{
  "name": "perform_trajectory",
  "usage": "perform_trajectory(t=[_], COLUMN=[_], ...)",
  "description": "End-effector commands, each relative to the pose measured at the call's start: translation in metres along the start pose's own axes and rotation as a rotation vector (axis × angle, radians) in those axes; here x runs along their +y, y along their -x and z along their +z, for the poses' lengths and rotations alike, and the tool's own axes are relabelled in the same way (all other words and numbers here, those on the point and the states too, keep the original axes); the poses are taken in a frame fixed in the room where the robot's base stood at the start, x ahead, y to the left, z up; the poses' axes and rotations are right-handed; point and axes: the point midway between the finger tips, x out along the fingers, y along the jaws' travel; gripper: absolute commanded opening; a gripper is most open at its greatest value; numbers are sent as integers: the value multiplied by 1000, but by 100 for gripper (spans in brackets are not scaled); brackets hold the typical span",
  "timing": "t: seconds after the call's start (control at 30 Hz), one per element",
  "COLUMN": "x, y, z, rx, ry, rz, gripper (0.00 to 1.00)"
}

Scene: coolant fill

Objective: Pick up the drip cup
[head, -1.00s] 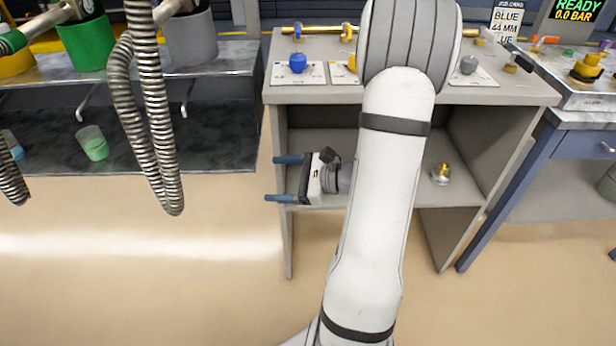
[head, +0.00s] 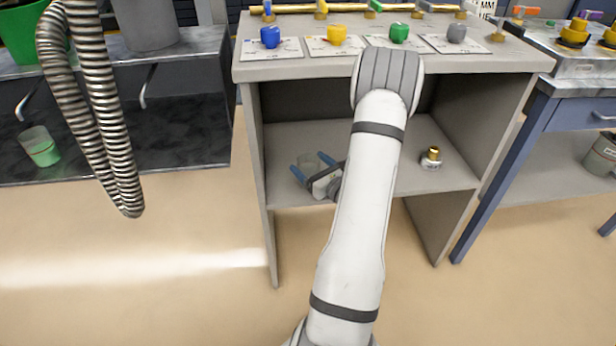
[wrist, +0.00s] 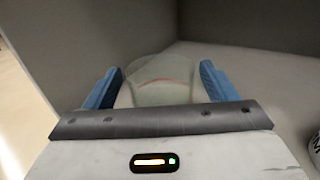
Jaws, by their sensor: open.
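A clear, see-through cup, seemingly the drip cup (head: 307,160), stands on the shelf inside the grey cabinet, towards its left side. In the wrist view the drip cup (wrist: 158,84) shows a faint reddish line near its top, and its lower part is hidden behind my gripper's body. My gripper (head: 310,165) is open on the shelf level, its blue fingers pointing into the cabinet. In the wrist view one finger of my gripper (wrist: 160,74) is on each side of the cup. Whether the fingers touch it, I cannot tell.
The cabinet's left wall (head: 254,150) is close to my gripper. A brass-topped fitting (head: 431,156) stands on the shelf to the right. Coloured knobs line the cabinet top (head: 300,70) above. A cup with green liquid (head: 40,146) and hanging ribbed hoses (head: 108,130) are at left.

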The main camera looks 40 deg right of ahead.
Motion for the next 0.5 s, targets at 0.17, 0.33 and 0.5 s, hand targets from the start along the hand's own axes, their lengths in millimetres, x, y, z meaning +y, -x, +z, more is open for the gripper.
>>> perform_trajectory(t=[0.17, 0.33, 0.5], x=[0, -1, -1], y=[-15, -16, -15], z=[0, 1, 1], rx=[-1, 0, 0], ry=[0, 0, 0], rz=[-1, -2, -2], gripper=[79, 79, 69])
